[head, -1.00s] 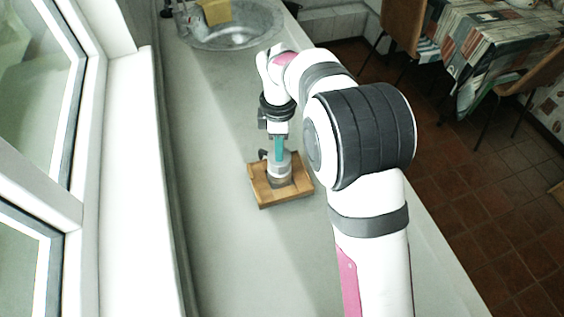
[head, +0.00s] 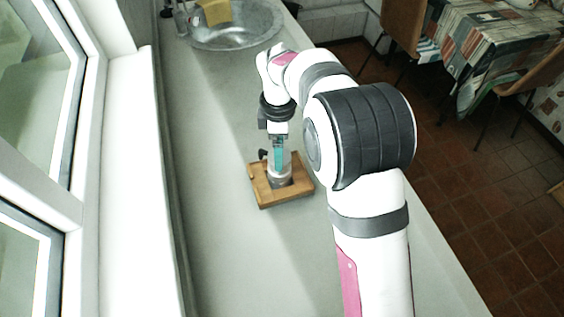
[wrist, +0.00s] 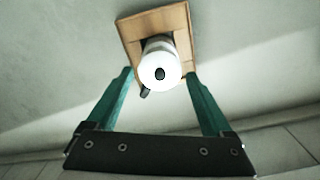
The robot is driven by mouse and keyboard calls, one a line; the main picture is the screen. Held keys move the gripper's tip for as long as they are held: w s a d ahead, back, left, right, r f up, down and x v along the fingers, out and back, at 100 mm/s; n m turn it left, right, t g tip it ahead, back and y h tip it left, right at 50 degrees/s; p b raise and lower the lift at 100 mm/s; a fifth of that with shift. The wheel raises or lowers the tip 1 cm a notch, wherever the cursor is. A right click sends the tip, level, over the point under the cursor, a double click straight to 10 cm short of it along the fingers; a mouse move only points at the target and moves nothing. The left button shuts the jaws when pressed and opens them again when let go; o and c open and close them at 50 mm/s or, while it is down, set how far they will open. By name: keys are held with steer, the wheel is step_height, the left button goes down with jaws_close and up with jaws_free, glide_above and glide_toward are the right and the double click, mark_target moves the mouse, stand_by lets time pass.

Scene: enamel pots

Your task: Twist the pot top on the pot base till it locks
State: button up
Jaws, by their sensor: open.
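The pot top (wrist: 152,66) is white with a black knob and shows between my fingertips in the wrist view. In the head view the pot top (head: 287,166) stands upright on the darker pot base (head: 281,183), partly hidden by a teal finger. A black handle (wrist: 144,93) sticks out at the pot's left side. My gripper (wrist: 158,71) is open, with a gap between each teal finger and the pot. In the head view my gripper (head: 279,168) points down at the pot. Whether the top is locked cannot be seen.
The pot stands in a square wooden holder (head: 262,197) on the pale counter (head: 235,250). A metal sink (head: 235,40) with a yellow block (head: 215,12) is at the far end. The window side is left, the counter's open edge right. Counter around the holder is clear.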

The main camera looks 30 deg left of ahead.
steer(key=shift+r, duration=3.5)
step_height(320, 180, up, 16)
steer(key=s+d+m, duration=0.1)
steer(key=d+m, duration=0.5)
steer(key=d, duration=0.3)
steer(key=s+d+f+m+y, duration=0.1)
steer(key=s+d+f+m, duration=0.2)
steer(key=s+d+m, duration=0.4)
steer(key=s+d+f+m, duration=0.3)
steer(key=s+d+m, duration=0.3)
steer(key=d+m, duration=0.15)
steer(key=s+d+f+m, duration=0.3)
steer(key=s+f+m, duration=0.4)
steer(key=s+m, duration=0.1)
steer(key=shift+s+d+f+y, duration=0.25)
steer(key=shift+s+y, duration=0.15)
steer(key=shift+s, duration=0.1)
